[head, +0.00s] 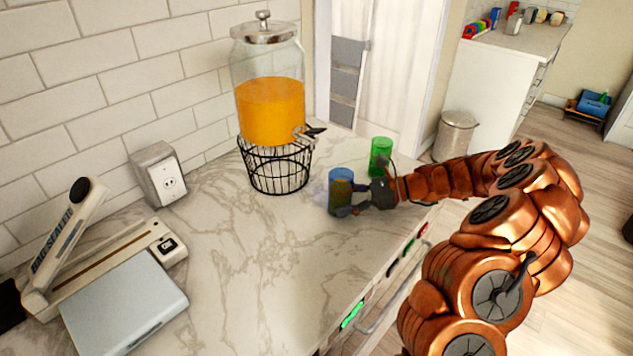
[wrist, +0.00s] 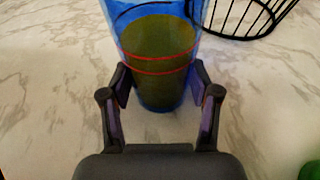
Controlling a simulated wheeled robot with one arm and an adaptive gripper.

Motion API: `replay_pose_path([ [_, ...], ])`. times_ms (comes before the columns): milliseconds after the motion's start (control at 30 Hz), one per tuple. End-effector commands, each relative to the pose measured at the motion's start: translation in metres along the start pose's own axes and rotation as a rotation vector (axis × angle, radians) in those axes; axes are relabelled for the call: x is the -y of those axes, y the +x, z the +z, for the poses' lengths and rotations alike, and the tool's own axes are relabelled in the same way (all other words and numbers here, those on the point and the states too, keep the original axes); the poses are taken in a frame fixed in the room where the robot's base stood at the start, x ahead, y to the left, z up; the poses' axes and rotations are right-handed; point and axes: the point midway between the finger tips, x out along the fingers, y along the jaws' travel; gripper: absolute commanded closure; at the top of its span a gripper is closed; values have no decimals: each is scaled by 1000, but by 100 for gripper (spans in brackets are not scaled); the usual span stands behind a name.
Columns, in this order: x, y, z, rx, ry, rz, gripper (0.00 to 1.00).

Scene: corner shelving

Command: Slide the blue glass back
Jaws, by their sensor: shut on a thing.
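The blue glass (head: 341,188) stands upright on the marble counter, to the right of the wire stand in the head view. It holds a dark yellowish liquid, seen through its blue wall in the wrist view (wrist: 155,92). My gripper (head: 352,203) reaches in from the right, low at the glass. In the wrist view my gripper (wrist: 166,88) has one finger on each side of the glass, closed on its lower part. The glass's base appears to be on the counter.
A drink dispenser (head: 270,108) with orange liquid sits on a black wire stand (head: 278,170) left of the glass. A green glass (head: 381,156) stands close behind my gripper. A bag sealer (head: 120,275) is at the front left. Marble between is clear.

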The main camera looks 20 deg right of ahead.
Motion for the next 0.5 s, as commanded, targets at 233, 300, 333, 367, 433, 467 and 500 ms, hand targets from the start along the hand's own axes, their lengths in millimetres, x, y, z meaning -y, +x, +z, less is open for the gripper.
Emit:
replay_pose_path([
  [233,-2,2,0,0,0,1,58],
  [300,-4,3,1,0,0,1,58],
  [333,-6,4,2,1,0,2,58],
  [367,-6,5,2,1,0,2,58],
  [433,-9,7,2,2,0,3,58],
  [467,-10,8,3,2,1,3,58],
  [500,-12,9,3,3,1,4,58],
])
